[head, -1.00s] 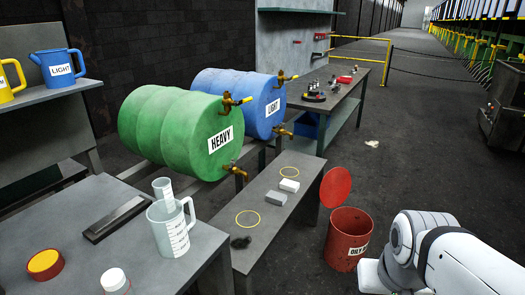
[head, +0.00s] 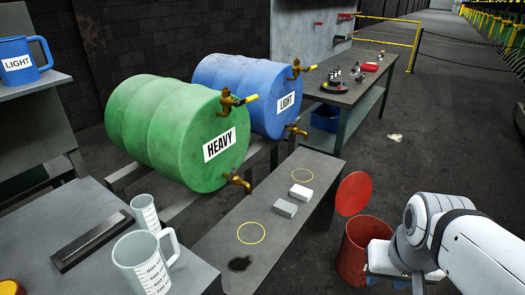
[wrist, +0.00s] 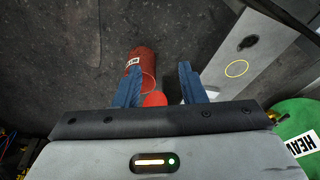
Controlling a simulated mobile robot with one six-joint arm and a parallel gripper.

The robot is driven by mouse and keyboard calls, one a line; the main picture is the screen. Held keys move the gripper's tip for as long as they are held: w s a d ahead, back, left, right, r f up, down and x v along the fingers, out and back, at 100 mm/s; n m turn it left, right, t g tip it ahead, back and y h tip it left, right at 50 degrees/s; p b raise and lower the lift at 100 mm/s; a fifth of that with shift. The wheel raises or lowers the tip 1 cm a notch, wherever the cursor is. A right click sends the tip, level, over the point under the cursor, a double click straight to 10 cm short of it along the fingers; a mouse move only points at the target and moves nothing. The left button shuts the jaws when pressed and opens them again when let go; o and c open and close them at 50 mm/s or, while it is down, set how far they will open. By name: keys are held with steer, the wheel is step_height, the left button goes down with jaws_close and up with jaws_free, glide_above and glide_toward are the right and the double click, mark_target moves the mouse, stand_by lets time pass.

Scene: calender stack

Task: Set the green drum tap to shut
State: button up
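The green drum (head: 165,135) lies on its side on a rack, with a HEAVY label on its front end. It has a brass upper tap (head: 230,102) with a yellow lever pointing out to the right, and a brass lower tap (head: 237,180) whose handle position I cannot make out. In the wrist view only an edge of the green drum (wrist: 292,118) shows at lower right. My gripper (wrist: 158,85) is open and empty, its blue fingers apart, well away from the taps.
A blue drum (head: 228,82) labelled LIGHT lies behind. A low bench (head: 215,245) with yellow rings and two blocks stands before the drums. A red bin (head: 362,250) with a raised lid is beside my arm. A measuring jug (head: 142,262) stands on the near table.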

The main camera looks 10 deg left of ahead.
steer(key=w+f+n+t+h+b, duration=0.1)
steer(key=w+f+n+h+b, duration=0.15)
steer(key=w+n, duration=0.35)
steer(key=w+f+n+h+b, duration=0.2)
steer(key=w+n+h+b, duration=0.15)
steer(key=w+n, duration=0.2)
steer(key=w+a+f+n+t+h+b, duration=0.1)
steer(key=w+a+n+t+b, duration=0.1)
steer(key=w+a+n+t, duration=0.3)
steer(key=w+a+f+n+t+b, duration=0.1)
steer(key=w+a+n+b, duration=0.2)
steer(key=w, duration=0.5)
steer(key=n+t+y+b, duration=0.5)
steer(key=n+t+y, duration=0.4)
steer(key=n, duration=1.2)
glide_toward(232, 172)
steer(key=shift+m+g+y, duration=0.25)
steer(key=shift+g+y, duration=0.15)
steer(key=w, duration=0.7)
steer(key=shift+w+a+r, duration=0.1)
steer(key=shift+a+r, duration=0.1)
steer(key=shift+a, duration=0.2)
steer(key=shift+c, duration=0.3)
jaws_close()
